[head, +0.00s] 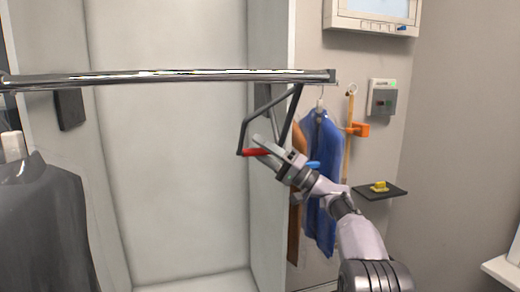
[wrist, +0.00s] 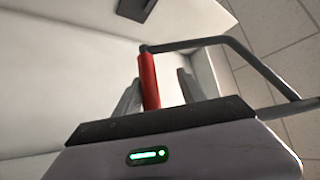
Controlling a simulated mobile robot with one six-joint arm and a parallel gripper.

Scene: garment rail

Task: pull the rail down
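The rail (head: 170,77) is a shiny dark horizontal bar across the upper part of the head view. A dark bent pull frame (head: 245,127) hangs from its right end, with a red grip (head: 252,152) at the bottom. My gripper (head: 263,149) is at the red grip. The gripper is open, and the near end of the grip is hidden behind the gripper body. The dark frame also shows in the wrist view (wrist: 255,62).
A blue garment (head: 322,180) hangs behind my arm. An orange hook piece (head: 358,129) and a small dark shelf (head: 394,191) with a yellow item are on the wall at right. A dark garment (head: 40,230) hangs at left. The white recess (head: 175,190) below the rail is empty.

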